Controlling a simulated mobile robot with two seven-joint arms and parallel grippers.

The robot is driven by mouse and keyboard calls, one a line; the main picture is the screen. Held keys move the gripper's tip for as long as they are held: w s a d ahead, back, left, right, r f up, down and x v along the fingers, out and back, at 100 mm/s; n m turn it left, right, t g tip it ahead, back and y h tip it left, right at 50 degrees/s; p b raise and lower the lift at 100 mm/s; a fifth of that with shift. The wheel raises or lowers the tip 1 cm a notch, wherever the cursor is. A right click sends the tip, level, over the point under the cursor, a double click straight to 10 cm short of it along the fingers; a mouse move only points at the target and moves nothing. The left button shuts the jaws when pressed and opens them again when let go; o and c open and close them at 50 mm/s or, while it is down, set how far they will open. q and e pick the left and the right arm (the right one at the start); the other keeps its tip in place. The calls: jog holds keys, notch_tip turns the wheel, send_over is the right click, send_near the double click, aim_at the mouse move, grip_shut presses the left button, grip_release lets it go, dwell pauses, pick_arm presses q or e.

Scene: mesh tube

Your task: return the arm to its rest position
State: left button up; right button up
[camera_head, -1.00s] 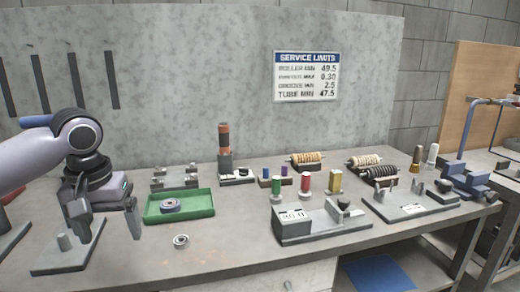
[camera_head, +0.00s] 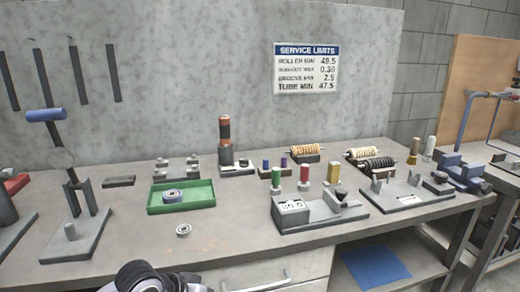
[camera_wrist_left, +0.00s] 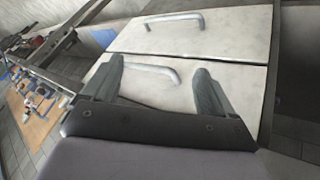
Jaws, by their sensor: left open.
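In the left wrist view my left gripper (camera_wrist_left: 160,92) is open, with its two fingers apart and nothing between them. It faces the pale drawer fronts (camera_wrist_left: 205,62) with metal handles under the bench. In the head view only part of my left arm shows at the bottom edge, below the bench's front edge; its fingers are out of that view. My right gripper is in neither view.
The workbench (camera_head: 240,231) holds a green tray (camera_head: 158,209) with a bearing in it, a loose bearing ring (camera_head: 183,230), a press stand (camera_head: 72,238) at left, and a gauge with a display (camera_head: 293,210). A blue mat (camera_head: 373,267) lies on the lower shelf.

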pick_arm(q)
jog(key=s+f+t, duration=0.4)
jog(key=s+f, duration=0.3)
jog(key=f, duration=0.1)
jog(key=s+a+f+t+y+p, duration=0.1)
jog(key=s+a+f+y, duration=0.2)
jog(key=s+a, duration=0.6)
jog(key=s+f, duration=0.2)
jog(key=s, duration=0.1)
jog(key=shift+s+a+t, duration=0.25)
jog(key=shift+a+t, duration=0.1)
jog(key=shift+t, duration=0.05)
